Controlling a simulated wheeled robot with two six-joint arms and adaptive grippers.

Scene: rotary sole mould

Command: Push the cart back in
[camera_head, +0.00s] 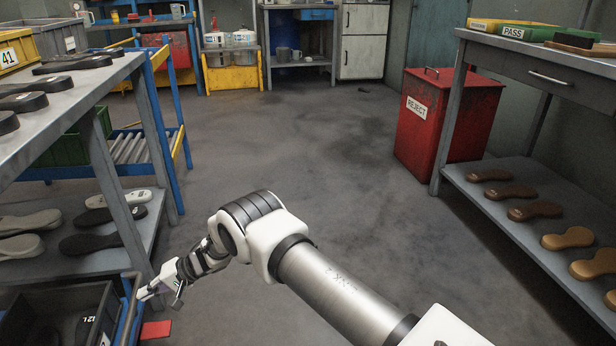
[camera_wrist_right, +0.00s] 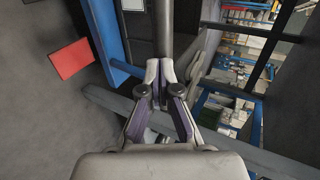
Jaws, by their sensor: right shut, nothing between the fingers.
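The cart (camera_head: 126,322) is at the lower left of the head view, partly cut off by the frame edge. It has a blue frame, a grey tube handle (camera_head: 134,305) and a dark crate (camera_head: 62,292) on it. My right gripper (camera_head: 146,294) is at the handle, its fingers shut with nothing between them. In the right wrist view the shut fingertips (camera_wrist_right: 160,68) meet the end of the grey tube (camera_wrist_right: 163,30) as seen from here; firm contact is hard to tell. The blue frame (camera_wrist_right: 106,42) runs beside it. My left gripper is not in view.
A grey bench (camera_head: 92,82) with dark soles stands above the cart on the left. A red flat piece (camera_head: 156,330) lies by the cart. A red reject bin (camera_head: 440,125) and a shelf of brown soles (camera_head: 490,215) stand right. The middle floor is clear.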

